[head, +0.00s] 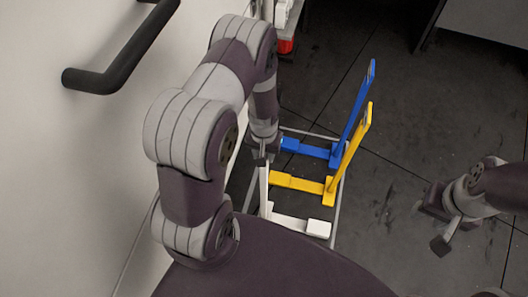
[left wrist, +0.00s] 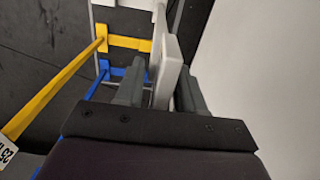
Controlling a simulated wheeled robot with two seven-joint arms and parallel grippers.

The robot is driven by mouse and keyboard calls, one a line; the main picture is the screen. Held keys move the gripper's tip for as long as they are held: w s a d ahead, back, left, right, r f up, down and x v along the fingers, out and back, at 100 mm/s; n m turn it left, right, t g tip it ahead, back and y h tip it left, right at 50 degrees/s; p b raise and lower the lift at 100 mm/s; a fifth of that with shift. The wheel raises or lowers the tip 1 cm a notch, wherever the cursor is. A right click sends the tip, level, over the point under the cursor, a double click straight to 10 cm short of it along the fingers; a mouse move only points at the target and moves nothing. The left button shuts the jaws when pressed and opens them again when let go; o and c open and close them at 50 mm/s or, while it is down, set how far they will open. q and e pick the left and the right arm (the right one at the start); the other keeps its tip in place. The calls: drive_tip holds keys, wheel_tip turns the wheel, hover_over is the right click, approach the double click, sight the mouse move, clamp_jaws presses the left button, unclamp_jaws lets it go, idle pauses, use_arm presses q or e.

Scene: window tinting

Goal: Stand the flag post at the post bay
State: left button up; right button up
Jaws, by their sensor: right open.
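A white post (head: 264,188) stands upright on a white foot (head: 300,226) in a floor frame. My left gripper (head: 263,152) is at its top end. In the left wrist view the post (left wrist: 166,65) lies between the two fingers of my left gripper (left wrist: 160,92); whether they press on it is unclear. A yellow post (head: 350,148) and a blue post (head: 356,112) rise from their feet beside it. Which one is the flag post, and where the post bay is, I cannot tell. My right gripper (head: 440,222) is open and empty, at the right over the floor.
A grey floor frame (head: 338,200) surrounds the feet of the posts. A pale wall or panel (head: 60,180) with a black handle (head: 120,60) is close on the left. A red item (head: 286,46) is at the back. Dark floor (head: 400,130) is clear to the right.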

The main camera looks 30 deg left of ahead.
use_arm(q)
drive_tip(key=shift+o, duration=0.6)
drive_tip(key=shift+r, duration=0.2)
wheel_tip(320, 180, up, 14)
drive_tip(key=p, duration=0.3)
drive_tip(key=s+d+r+m+t, duration=0.1)
drive_tip(key=s+d+r, duration=0.4)
drive_tip(key=r, duration=0.5)
drive_tip(key=shift+s+m+b, duration=0.3)
drive_tip(key=shift+s+m, duration=0.6)
drive_tip(key=shift+s, duration=0.35)
